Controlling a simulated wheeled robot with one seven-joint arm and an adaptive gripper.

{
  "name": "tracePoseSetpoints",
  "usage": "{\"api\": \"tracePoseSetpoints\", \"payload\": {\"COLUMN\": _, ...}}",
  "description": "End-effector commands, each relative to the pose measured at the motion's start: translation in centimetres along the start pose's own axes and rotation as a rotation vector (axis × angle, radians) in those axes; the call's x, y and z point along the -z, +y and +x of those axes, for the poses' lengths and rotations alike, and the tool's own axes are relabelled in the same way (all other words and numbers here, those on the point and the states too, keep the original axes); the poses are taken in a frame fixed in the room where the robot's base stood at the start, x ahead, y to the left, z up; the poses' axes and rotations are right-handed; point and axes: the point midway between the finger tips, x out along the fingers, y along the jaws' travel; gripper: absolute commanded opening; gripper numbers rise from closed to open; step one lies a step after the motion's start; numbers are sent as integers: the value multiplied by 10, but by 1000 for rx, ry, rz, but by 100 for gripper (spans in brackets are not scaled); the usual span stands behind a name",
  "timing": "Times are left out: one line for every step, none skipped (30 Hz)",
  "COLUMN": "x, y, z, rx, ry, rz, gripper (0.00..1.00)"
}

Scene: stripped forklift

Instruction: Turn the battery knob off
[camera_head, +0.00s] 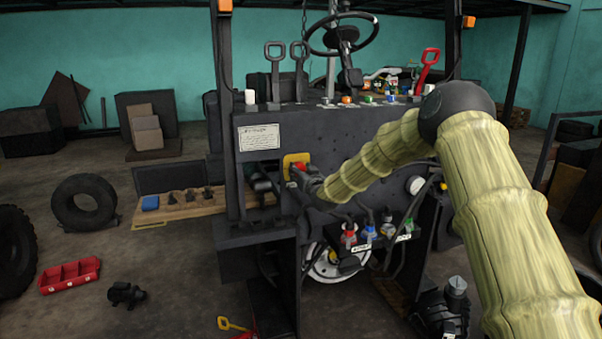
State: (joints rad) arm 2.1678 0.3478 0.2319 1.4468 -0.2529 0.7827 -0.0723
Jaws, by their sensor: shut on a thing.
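The battery knob (298,167) is red and sits on a yellow plate (288,158) on the dark front panel of the forklift. Only part of the knob shows. My gripper (304,176) reaches it from the right and is shut on it. The fingertips are small and dark here, and they hide the knob's lower right part. The knob's exact turned angle cannot be read.
A white label (259,137) is left of the plate. Levers, a steering wheel (343,34) and coloured knobs are above. Bottles and hoses (369,230) hang below my forearm. A wooden board (190,202) juts out left. Tyres and a red tray (70,275) lie on the floor.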

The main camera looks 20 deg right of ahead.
Motion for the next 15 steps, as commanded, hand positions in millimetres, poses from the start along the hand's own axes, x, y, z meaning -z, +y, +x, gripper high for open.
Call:
{"api": "tracePoseSetpoints", "payload": {"x": 0, "y": 0, "z": 0, "rx": 0, "ry": 1, "rz": -13, "gripper": 22}}
{"api": "tracePoseSetpoints", "payload": {"x": 0, "y": 0, "z": 0, "rx": 0, "ry": 1, "rz": -23, "gripper": 22}}
{"api": "tracePoseSetpoints", "payload": {"x": 0, "y": 0, "z": 0, "rx": 0, "ry": 1, "rz": -38, "gripper": 22}}
{"api": "tracePoseSetpoints", "payload": {"x": -1, "y": -1, "z": 0, "rx": 1, "ry": 1, "rz": -52, "gripper": 22}}
{"api": "tracePoseSetpoints", "payload": {"x": -1, "y": -1, "z": 0, "rx": 1, "ry": 1, "rz": -68, "gripper": 22}}
{"api": "tracePoseSetpoints", "payload": {"x": -1, "y": 0, "z": 0, "rx": 0, "ry": 1, "rz": -91, "gripper": 22}}
{"api": "tracePoseSetpoints", "payload": {"x": -2, "y": 0, "z": 0, "rx": 0, "ry": 1, "rz": -110, "gripper": 22}}
{"api": "tracePoseSetpoints", "payload": {"x": -2, "y": -1, "z": 0, "rx": 1, "ry": 1, "rz": -132, "gripper": 22}}
{"api": "tracePoseSetpoints", "payload": {"x": -2, "y": -1, "z": 0, "rx": 1, "ry": 1, "rz": -163, "gripper": 22}}
{"api": "tracePoseSetpoints", "payload": {"x": -2, "y": -1, "z": 0, "rx": 0, "ry": 2, "rz": -186, "gripper": 22}}
{"api": "tracePoseSetpoints", "payload": {"x": -2, "y": -1, "z": 0, "rx": 0, "ry": 2, "rz": -212, "gripper": 22}}
{"api": "tracePoseSetpoints", "payload": {"x": -2, "y": -1, "z": 0, "rx": 1, "ry": 2, "rz": -247, "gripper": 22}}
{"api": "tracePoseSetpoints", "payload": {"x": -2, "y": -1, "z": 0, "rx": 0, "ry": 2, "rz": -275, "gripper": 22}}
{"api": "tracePoseSetpoints", "payload": {"x": -2, "y": -1, "z": 0, "rx": 1, "ry": 2, "rz": -304, "gripper": 22}}
{"api": "tracePoseSetpoints", "payload": {"x": -3, "y": -1, "z": 0, "rx": 0, "ry": 2, "rz": -342, "gripper": 22}}
